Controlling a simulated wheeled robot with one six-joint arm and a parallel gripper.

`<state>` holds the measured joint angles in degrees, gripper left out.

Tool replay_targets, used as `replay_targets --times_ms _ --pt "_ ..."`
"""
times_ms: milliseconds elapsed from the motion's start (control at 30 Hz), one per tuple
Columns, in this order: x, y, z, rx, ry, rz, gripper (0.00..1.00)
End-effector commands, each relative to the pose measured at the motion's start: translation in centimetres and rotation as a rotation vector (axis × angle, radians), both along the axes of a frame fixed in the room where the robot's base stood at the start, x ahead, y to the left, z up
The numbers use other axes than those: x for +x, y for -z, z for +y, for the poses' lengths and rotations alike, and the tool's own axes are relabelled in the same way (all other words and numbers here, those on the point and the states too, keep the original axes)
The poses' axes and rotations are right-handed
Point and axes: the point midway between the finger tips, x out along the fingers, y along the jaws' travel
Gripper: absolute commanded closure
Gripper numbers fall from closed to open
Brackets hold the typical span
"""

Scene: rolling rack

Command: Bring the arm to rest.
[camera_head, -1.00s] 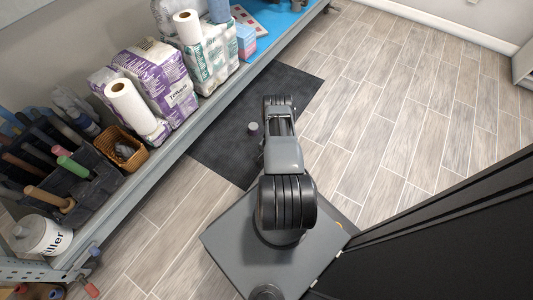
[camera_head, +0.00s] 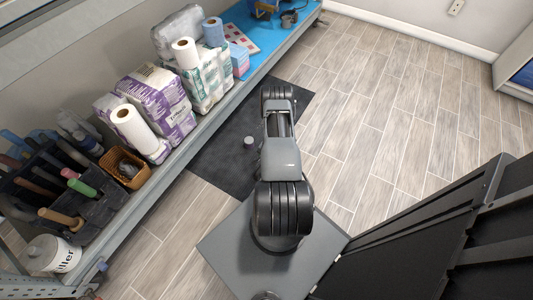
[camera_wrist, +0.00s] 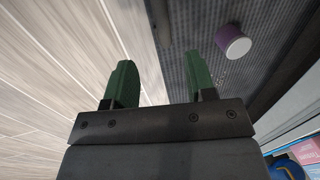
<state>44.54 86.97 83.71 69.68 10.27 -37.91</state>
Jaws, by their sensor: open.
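My gripper (camera_wrist: 158,85) shows in the wrist view with its two green fingers spread apart and nothing between them. It points down over the floor and the edge of a dark mat (camera_wrist: 270,40). In the head view my arm reaches forward over the same mat (camera_head: 225,155); the gripper's fingers are hidden there. A small purple cup-like thing with a white end (camera_wrist: 232,41) lies on the mat, right of the fingers and apart from them. In the head view it is a small grey-white spot (camera_head: 249,141) left of my arm.
A long shelf on the left holds wrapped paper packs (camera_head: 158,95), paper rolls (camera_head: 135,129), a wicker basket (camera_head: 126,168), a tool holder (camera_head: 100,210) and a white tub (camera_head: 53,254). A black panel (camera_head: 430,240) stands at the right. Wood-look floor (camera_head: 390,110) ahead is clear.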

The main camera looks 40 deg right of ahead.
Motion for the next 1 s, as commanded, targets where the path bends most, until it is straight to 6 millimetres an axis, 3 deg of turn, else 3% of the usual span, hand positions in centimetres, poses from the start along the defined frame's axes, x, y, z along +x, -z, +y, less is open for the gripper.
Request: replay_targets --times_ms 200,833,933,1000 --pt "-0.3 -1.2 -0.1 0.000 0.001 0.000 0.49" --pt "-0.2 -1.4 -0.1 0.000 -0.002 -0.001 0.49" --pt "0.7 -3.0 -0.1 -0.003 -0.021 -0.013 0.49" --pt "2.0 -5.6 -0.1 -0.006 -0.052 -0.033 0.49"
